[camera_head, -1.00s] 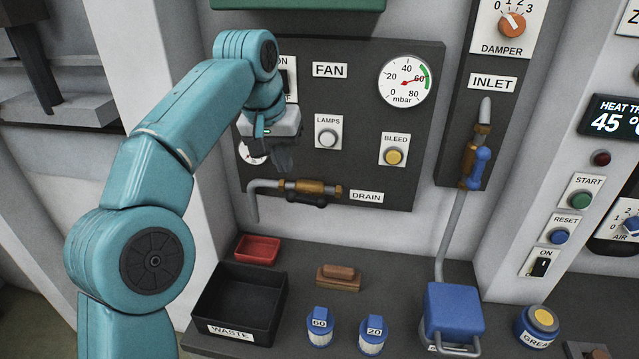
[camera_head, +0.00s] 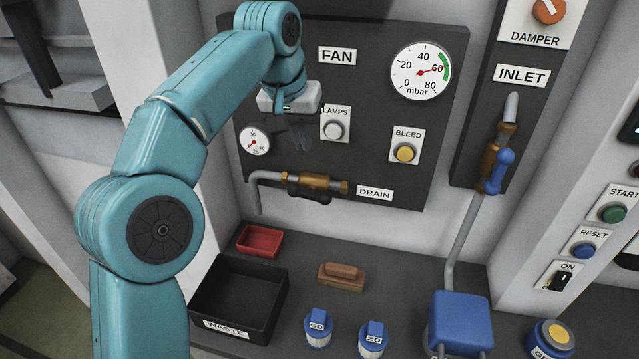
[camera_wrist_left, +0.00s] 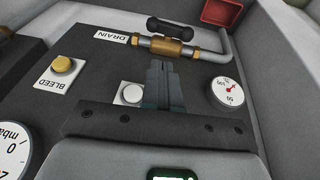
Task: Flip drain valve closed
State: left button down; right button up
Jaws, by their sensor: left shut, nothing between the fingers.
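The drain valve has a brass body (camera_head: 317,182) on a grey pipe low on the dark panel, left of the DRAIN label (camera_head: 375,194). Its black handle (camera_head: 311,194) lies roughly along the pipe. In the left wrist view, the brass body (camera_wrist_left: 172,47) and the black handle (camera_wrist_left: 171,27) show clearly, the handle nearly parallel to the pipe. My left gripper (camera_head: 298,145) is shut and empty, above the valve in the head view. In the left wrist view, its fingertips (camera_wrist_left: 160,64) point towards the brass body, apart from the handle. My right gripper is not in view.
The LAMPS button (camera_head: 334,130) is just right of my left gripper, and a small gauge (camera_head: 255,141) is to its left. Below are a red tray (camera_head: 260,241), a black WASTE bin (camera_head: 240,297) and a wooden-handled block (camera_head: 341,276). The INLET valve (camera_head: 497,170) stands to the right.

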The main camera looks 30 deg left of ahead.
pick_arm(q)
jog(key=b, duration=0.2)
send_near(322, 197)
jog(key=x, duration=0.5)
jog(key=shift+w+a, duration=0.15)
jog(key=shift+a, duration=0.15)
jog(key=shift+w+d+f, duration=0.1)
jog(key=shift+d+f, duration=0.05)
jog(key=shift+f, duration=0.5)
jog(key=shift+d+y+p, duration=0.2)
jog(key=shift+y+p, duration=0.15)
jog(key=shift+y, duration=0.05)
jog(key=shift+f, duration=0.1)
jog(key=shift+d+y, duration=0.2)
jog(key=shift+y, duration=0.3)
